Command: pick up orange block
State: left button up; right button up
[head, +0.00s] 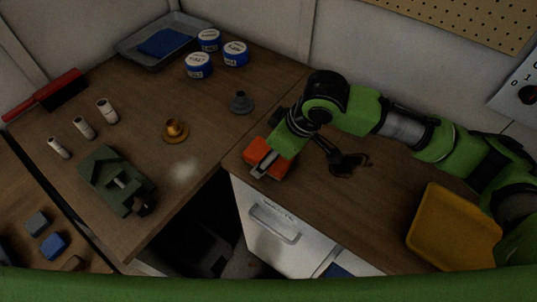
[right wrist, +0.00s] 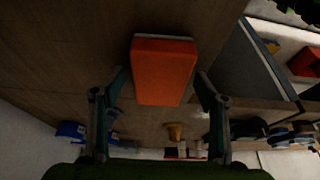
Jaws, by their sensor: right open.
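The orange block (head: 256,148) lies on the wooden counter near its front edge, above the white drawer cabinet. In the head view my right gripper (head: 270,160) is over it and hides part of it. In the right wrist view the block (right wrist: 163,72) shows between and beyond the two open fingers (right wrist: 162,84), with a gap on each side. I cannot tell how far the fingertips are from it in depth. The fingers hold nothing. My left gripper is not in view.
A yellow tray (head: 452,228) lies on the right counter. A dark object (head: 348,162) lies right of the block. A green vise-like block (head: 117,181), a brass part (head: 175,131) and a grey part (head: 241,102) stand on the left counter. A gap opens left of the drawer cabinet (head: 270,226).

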jog(key=c, duration=1.2)
jog(key=shift+r, duration=0.6)
jog(key=s+r, duration=0.1)
jog(key=r, duration=0.1)
jog(key=s+d+r+b, duration=0.1)
jog(key=s+r, duration=0.1)
jog(key=r, duration=0.1)
jog(key=s+d+r, duration=0.1)
jog(key=s+r, duration=0.1)
jog(key=r, duration=0.1)
jog(key=shift+s+d+r, duration=0.1)
jog(key=shift+d, duration=0.05)
jog(key=s+d+r, duration=0.1)
jog(key=s, duration=0.1)
jog(key=s+d+r, duration=0.1)
jog(key=s, duration=0.2)
jog(key=s+d+r, duration=0.1)
jog(key=s, duration=0.1)
jog(key=shift+s+d+r+b, duration=0.15)
jog(key=shift+s+r+b, duration=0.1)
jog(key=shift+s+b, duration=0.05)
